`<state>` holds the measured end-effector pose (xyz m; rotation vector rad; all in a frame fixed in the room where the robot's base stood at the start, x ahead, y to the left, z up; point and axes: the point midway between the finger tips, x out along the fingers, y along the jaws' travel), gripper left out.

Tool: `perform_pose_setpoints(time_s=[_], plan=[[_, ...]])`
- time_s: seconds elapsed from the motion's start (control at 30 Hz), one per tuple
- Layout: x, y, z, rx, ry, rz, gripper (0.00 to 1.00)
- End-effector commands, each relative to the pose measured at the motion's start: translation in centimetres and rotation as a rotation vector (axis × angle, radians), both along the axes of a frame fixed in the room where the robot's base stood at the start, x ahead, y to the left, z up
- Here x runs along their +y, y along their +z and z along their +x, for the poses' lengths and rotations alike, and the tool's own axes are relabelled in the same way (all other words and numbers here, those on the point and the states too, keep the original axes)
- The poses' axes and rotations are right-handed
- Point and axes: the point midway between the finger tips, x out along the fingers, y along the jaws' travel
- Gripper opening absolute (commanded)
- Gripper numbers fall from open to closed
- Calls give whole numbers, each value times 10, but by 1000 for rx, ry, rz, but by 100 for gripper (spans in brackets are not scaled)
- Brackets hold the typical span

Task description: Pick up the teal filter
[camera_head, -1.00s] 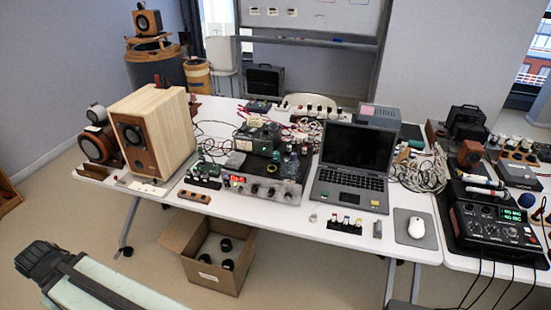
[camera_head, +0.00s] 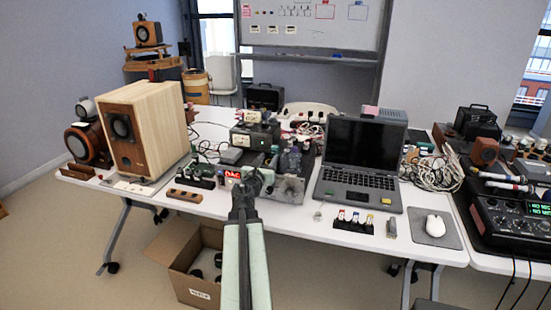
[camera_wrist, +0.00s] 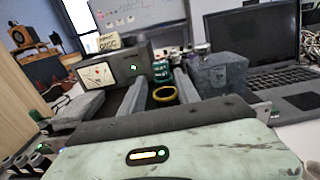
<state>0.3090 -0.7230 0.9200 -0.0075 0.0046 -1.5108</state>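A small teal filter (camera_wrist: 161,72) with banded sides stands upright between and just beyond my finger ends in the wrist view. In the head view a small greenish shape (camera_head: 275,160), likely the same filter, shows just past my gripper, partly hidden. My gripper (camera_head: 259,176) reaches over the front of the equipment on the white table. In the wrist view its two grey fingers are apart, with a gap between them. A yellow ring (camera_wrist: 165,94) with a dark centre lies in that gap, nearer than the teal part. I cannot tell whether the fingers touch anything.
A grey box (camera_wrist: 220,73) stands close to the right finger and a meter box (camera_wrist: 115,70) to the left. An open laptop (camera_head: 362,165) is to the right. A wooden speaker (camera_head: 145,130) stands left. A cardboard box (camera_head: 190,265) is on the floor.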

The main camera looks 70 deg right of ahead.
Motion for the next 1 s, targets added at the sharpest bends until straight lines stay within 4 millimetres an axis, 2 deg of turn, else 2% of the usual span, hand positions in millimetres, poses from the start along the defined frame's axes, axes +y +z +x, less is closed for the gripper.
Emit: perform_pose_setpoints(time_s=[0.2, 0.4, 0.67, 0.9, 1.0], plan=[[-24, 1, 3, -4, 0, 1, 38], [-32, 1, 2, -6, -1, 1, 38], [-76, 0, 4, -7, -2, 2, 38], [-78, 0, 3, -8, -2, 2, 38], [-78, 0, 2, -8, -2, 2, 10]])
